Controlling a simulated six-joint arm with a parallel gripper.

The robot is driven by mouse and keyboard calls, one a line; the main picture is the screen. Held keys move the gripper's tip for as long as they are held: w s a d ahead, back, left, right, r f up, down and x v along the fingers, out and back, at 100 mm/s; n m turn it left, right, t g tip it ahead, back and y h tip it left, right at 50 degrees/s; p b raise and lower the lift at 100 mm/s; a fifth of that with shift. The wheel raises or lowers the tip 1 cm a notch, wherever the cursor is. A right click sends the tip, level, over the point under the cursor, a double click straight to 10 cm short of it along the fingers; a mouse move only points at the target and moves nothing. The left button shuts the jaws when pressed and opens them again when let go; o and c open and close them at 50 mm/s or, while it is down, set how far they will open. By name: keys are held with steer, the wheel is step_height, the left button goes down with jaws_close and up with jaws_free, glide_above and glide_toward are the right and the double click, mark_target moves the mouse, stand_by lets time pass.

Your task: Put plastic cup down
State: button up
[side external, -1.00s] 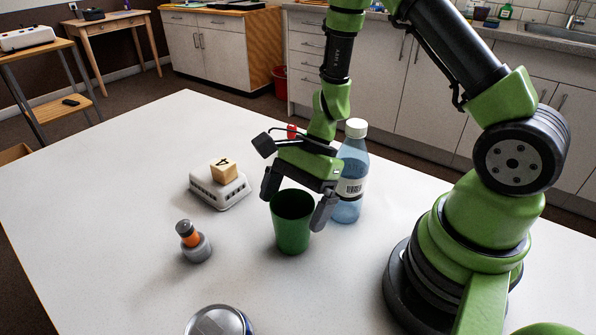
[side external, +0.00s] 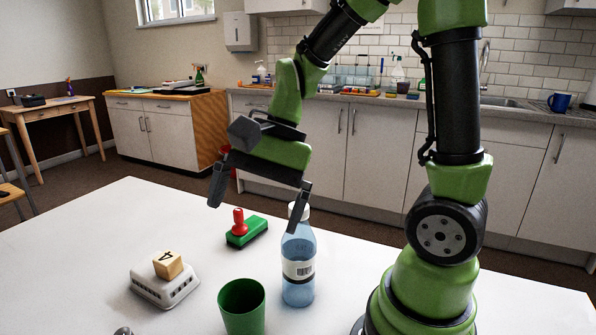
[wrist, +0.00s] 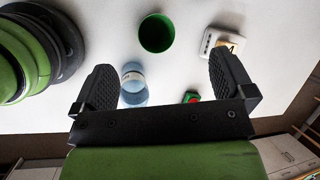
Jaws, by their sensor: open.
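The green plastic cup (side external: 242,308) stands upright on the white table, cut by the bottom edge of the side view. In the wrist view the cup (wrist: 156,33) shows whole, its open mouth facing the camera. My gripper (side external: 258,196) is open and empty, raised well above the table and clear of the cup. In the wrist view its two fingers (wrist: 163,85) are wide apart with nothing held between them.
A clear blue bottle (side external: 299,268) with a white cap stands right beside the cup. A block marked 4 (side external: 168,265) sits on a white device (side external: 163,288) at left. The table (side external: 90,235) is bare at far left.

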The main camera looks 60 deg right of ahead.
steer(key=s+r+n+t+h, duration=0.2)
steer(key=s+r+n+t, duration=0.3)
steer(key=s+r+n, duration=0.3)
steer(key=shift+d+n+h, duration=0.15)
steer(key=shift+n+h, duration=0.25)
steer(key=shift+n, duration=0.6)
